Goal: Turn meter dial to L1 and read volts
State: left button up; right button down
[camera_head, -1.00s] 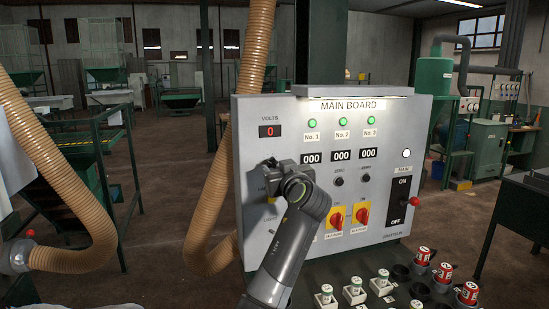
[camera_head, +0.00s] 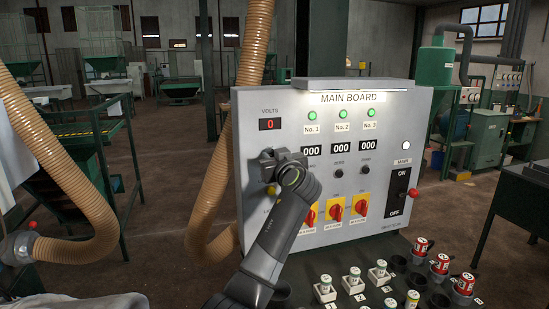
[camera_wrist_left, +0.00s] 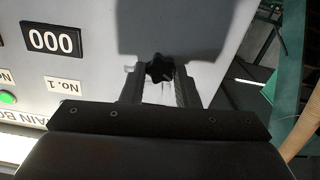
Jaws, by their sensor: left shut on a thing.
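The grey main board panel (camera_head: 380,112) stands in front of me. Its red VOLTS display (camera_head: 269,124) at the upper left reads 0. My left gripper (camera_head: 268,160) is against the panel below that display and covers the dial area in the head view. In the left wrist view a black star-shaped knob (camera_wrist_left: 158,68) sits between the two fingers, and my left gripper (camera_wrist_left: 156,80) is shut on it. The dial's position labels are mostly hidden, so its setting cannot be read. My right gripper is not in view.
Three red rotary switches on yellow plates (camera_head: 336,209) and a black main ON/OFF plate (camera_head: 398,193) are on the panel. Below it are several small fittings (camera_head: 352,279) and red plugs (camera_head: 439,263). A ribbed tan hose (camera_head: 222,165) hangs left of the panel.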

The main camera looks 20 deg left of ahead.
pick_arm(q)
jog(key=shift+c, duration=0.4)
jog(key=m, duration=0.3)
jog(key=shift+m, duration=0.4)
jog(key=shift+w+d+m, duration=0.1)
jog(key=shift+m, duration=1.9)
jog(key=o, duration=1)
jog(key=shift+f, duration=0.1)
